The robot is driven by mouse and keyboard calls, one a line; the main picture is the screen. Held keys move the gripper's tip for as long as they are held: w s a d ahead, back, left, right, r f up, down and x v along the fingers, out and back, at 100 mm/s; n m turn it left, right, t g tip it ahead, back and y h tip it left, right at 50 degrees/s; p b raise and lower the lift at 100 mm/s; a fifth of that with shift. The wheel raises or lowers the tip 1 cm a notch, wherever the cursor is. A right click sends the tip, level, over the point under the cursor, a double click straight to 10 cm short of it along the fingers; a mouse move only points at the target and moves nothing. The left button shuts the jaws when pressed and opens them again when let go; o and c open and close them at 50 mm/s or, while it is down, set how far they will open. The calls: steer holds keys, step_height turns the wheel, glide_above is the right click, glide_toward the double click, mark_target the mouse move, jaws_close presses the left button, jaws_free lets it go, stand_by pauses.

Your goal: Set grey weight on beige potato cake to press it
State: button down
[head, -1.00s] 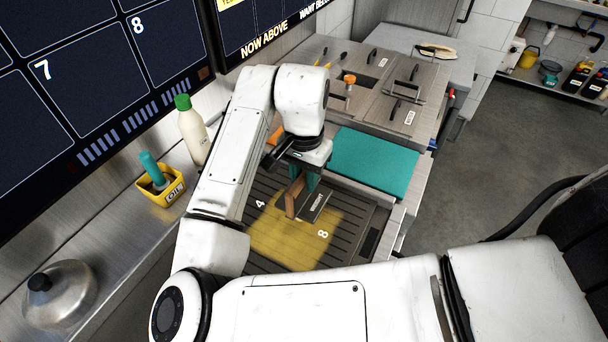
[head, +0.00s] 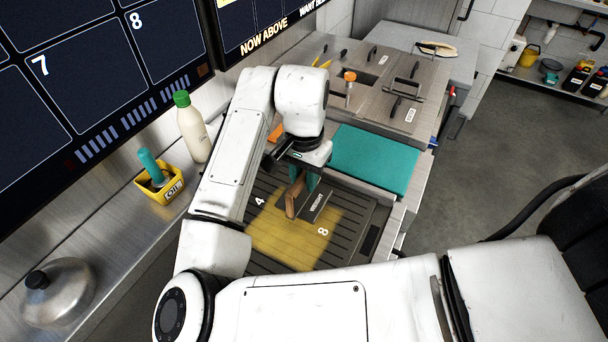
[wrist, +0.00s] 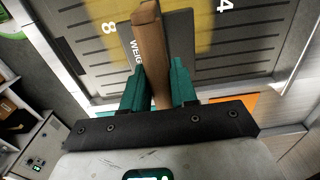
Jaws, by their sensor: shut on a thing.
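The grey weight (head: 317,207) is a flat dark plate with "WEIGHT" lettering and an upright brown wooden handle (head: 294,198). It is over the ribbed griddle (head: 345,238), at the far edge of the yellow patch (head: 285,240). My gripper (head: 303,182) is shut on the handle; the wrist view shows its teal fingers (wrist: 152,88) on both sides of the wood. The plate (wrist: 127,48) is partly hidden by handle and fingers there. The beige potato cake is not visible; it may be under the weight. I cannot tell whether the plate touches anything below.
A teal board (head: 375,160) lies beyond the griddle. A yellow oil box (head: 160,187), a green-capped bottle (head: 192,128) and a metal dome (head: 58,292) stand on the left ledge. Lidded steel bins (head: 375,85) are at the back. The near griddle looks clear.

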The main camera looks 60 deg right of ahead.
steer(key=c, duration=0.8)
jaws_free()
steer(key=shift+f, duration=0.1)
step_height(320, 180, up, 11)
steer(key=shift+f, duration=0.1)
stand_by(0.4)
